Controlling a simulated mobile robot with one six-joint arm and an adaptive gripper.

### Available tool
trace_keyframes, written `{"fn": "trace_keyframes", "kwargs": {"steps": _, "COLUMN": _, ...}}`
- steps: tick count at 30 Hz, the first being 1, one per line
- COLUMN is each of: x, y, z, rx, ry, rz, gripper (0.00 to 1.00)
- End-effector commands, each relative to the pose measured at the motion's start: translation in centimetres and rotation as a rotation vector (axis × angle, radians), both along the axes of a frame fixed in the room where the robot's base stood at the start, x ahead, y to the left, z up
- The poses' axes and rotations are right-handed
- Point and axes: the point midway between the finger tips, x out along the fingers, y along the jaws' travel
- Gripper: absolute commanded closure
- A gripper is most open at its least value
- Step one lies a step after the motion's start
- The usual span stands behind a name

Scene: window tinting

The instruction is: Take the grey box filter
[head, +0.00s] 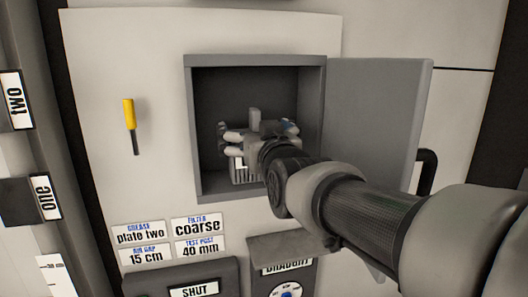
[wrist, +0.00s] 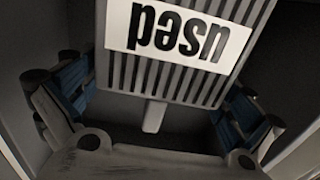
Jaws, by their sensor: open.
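The grey box filter (wrist: 165,72) fills the upper middle of the wrist view. It has ribs, a pale tab below and a white label reading "used", upside down in this view. In the head view it shows only in part, as a ribbed patch (head: 241,178) low in the open grey compartment (head: 188,120), with my gripper (head: 256,135) in front of it. My gripper is inside the compartment mouth. In the wrist view its two blue-padded fingers (wrist: 155,98) stand apart on either side of the filter's lower end. I see no finger clearly touching it.
The compartment door (head: 375,120) stands open to the right, with my arm passing in front of it. A yellow-handled tool (head: 129,115) is on the panel at left. Labels below include "FILTER coarse" (head: 198,226). Boxes marked "SHUT" (head: 194,291) and "DRAUGHT" (head: 287,267) jut out below.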

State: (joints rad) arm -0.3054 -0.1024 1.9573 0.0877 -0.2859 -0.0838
Motion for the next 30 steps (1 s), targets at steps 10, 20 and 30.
{"fn": "trace_keyframes", "kwargs": {"steps": 10, "x": -0.05, "y": -0.01, "z": -0.04, "rx": 0.0, "ry": 0.001, "rz": 0.0, "gripper": 0.17}}
{"fn": "trace_keyframes", "kwargs": {"steps": 20, "x": -0.07, "y": -0.02, "z": 0.03, "rx": 0.0, "ry": -0.001, "rz": 0.0, "gripper": 0.35}}
{"fn": "trace_keyframes", "kwargs": {"steps": 30, "x": -0.4, "y": 0.01, "z": 0.74, "rx": 0.001, "ry": -0.003, "rz": 0.0, "gripper": 0.35}}
